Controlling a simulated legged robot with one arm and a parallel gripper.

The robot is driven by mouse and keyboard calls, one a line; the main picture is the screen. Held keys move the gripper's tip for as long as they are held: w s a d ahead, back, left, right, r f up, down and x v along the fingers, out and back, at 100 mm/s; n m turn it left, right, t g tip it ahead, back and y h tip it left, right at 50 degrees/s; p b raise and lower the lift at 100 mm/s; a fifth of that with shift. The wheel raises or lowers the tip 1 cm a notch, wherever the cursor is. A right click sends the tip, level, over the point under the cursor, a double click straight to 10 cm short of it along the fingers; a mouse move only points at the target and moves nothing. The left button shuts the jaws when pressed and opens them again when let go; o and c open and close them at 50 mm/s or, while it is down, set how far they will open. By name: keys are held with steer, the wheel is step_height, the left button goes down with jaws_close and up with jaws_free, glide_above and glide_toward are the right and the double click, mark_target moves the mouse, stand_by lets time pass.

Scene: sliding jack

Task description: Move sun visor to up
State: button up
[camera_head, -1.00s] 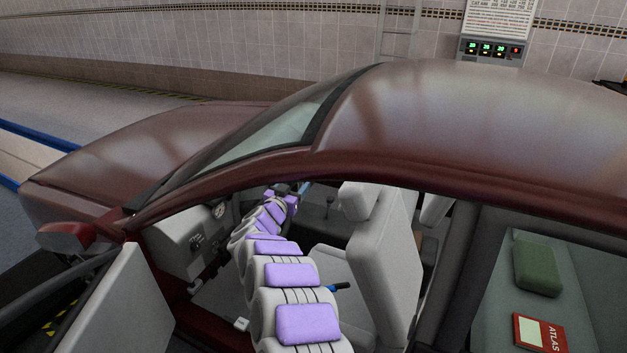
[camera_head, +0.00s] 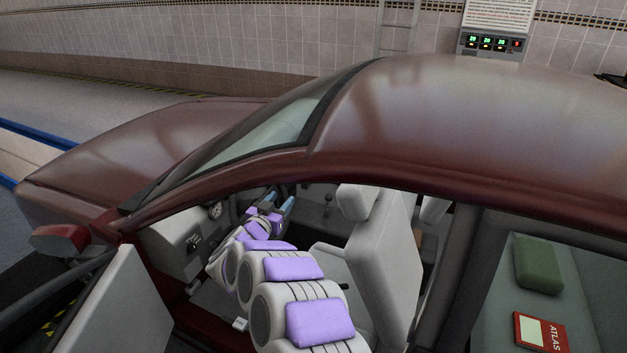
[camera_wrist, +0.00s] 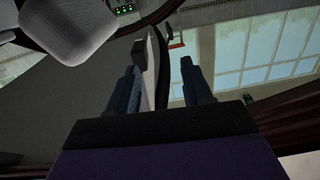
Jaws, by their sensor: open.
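My gripper (camera_head: 281,204) is inside the car cabin, reached in through the open door side, near the dashboard and windshield. In the wrist view my gripper (camera_wrist: 160,80) is open, with its two dark fingers apart. A thin pale panel (camera_wrist: 149,78), which looks like the sun visor seen nearly edge-on, shows between the fingers, closer to the left one. I cannot tell whether it touches a finger. A small dark piece (camera_wrist: 139,54) sits by the left fingertip. In the head view the roof hides the visor.
The dark red car roof (camera_head: 450,120) is above my arm. A grey seat (camera_head: 385,260) stands right of the arm, the dashboard (camera_head: 180,240) left of it. The open door (camera_head: 115,305) is at lower left. A headrest (camera_wrist: 68,28) shows in the wrist view.

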steer(key=a+p+v, duration=0.1)
steer(key=v, duration=1)
steer(key=shift+a+f, duration=0.2)
steer(key=shift+f, duration=0.05)
stand_by(0.6)
steer(key=shift+w, duration=0.1)
steer(key=shift+d+p, duration=0.1)
steer(key=shift+p, duration=0.4)
steer(key=v, duration=1.7)
steer(key=shift+p, duration=0.3)
steer(key=shift+c, duration=0.2)
